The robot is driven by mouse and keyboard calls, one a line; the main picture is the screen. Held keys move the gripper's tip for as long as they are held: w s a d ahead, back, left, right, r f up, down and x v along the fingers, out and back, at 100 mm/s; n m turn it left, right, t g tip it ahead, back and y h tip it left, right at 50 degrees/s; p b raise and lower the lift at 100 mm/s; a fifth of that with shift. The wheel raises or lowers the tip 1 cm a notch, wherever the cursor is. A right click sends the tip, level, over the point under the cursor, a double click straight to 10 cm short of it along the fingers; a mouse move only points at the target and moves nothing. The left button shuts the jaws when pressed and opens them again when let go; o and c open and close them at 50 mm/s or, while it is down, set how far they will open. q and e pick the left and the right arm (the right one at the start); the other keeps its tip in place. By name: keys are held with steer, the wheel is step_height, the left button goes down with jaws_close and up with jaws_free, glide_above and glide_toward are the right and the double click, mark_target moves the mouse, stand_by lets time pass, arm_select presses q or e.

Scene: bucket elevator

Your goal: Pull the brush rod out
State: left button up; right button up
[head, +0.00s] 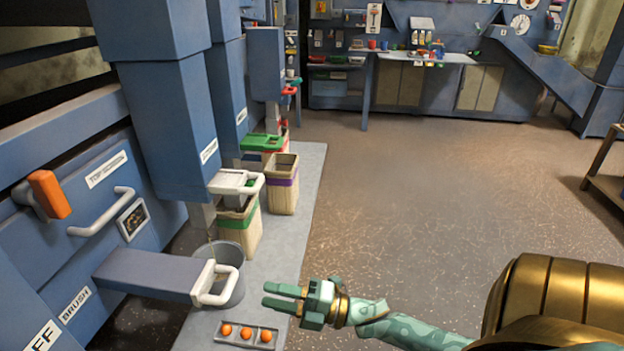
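A blue-grey bar (150,273) juts out to the right from the machine panel at the left, just above a "BRUSH" label (75,305); I take it for the brush rod. A white loop handle (217,284) is on its outer end. My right gripper (268,296) is to the right of the handle, pointing left at it, with its two fingers apart and nothing between them. It looks clear of the handle. My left gripper is not in view.
A grey bucket (230,258) stands behind the handle. A tray (246,334) with orange balls lies below my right gripper. Paper bags (284,185) stand further back. An orange-gripped lever (49,194) and another white handle (101,211) are on the panel.

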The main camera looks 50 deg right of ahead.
steer(key=v, duration=0.7)
steer(key=shift+d, duration=0.1)
